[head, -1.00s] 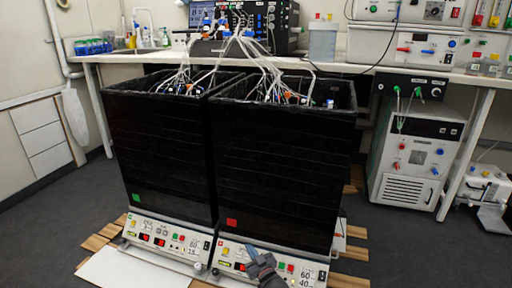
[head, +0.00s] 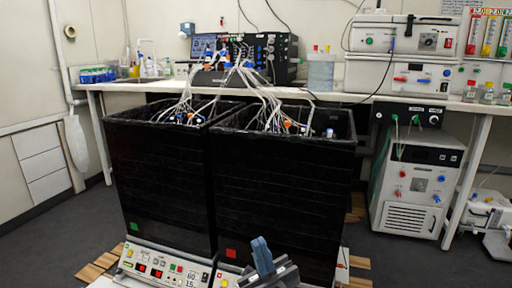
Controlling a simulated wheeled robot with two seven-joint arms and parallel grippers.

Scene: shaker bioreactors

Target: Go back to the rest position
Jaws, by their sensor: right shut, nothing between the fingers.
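My right gripper (head: 261,247) is at the bottom middle, in front of the right bioreactor's lower front. It is shut and empty, with blue-grey fingers pointing up. It hides much of the right panel. I cannot tell whether it touches the box. My left gripper is out of view.
A long white bench (head: 330,97) behind carries a dark control unit (head: 262,55) with tubes running into both boxes. A white cabinet machine (head: 415,185) stands under the bench at right. Grey floor (head: 55,235) is clear at left.

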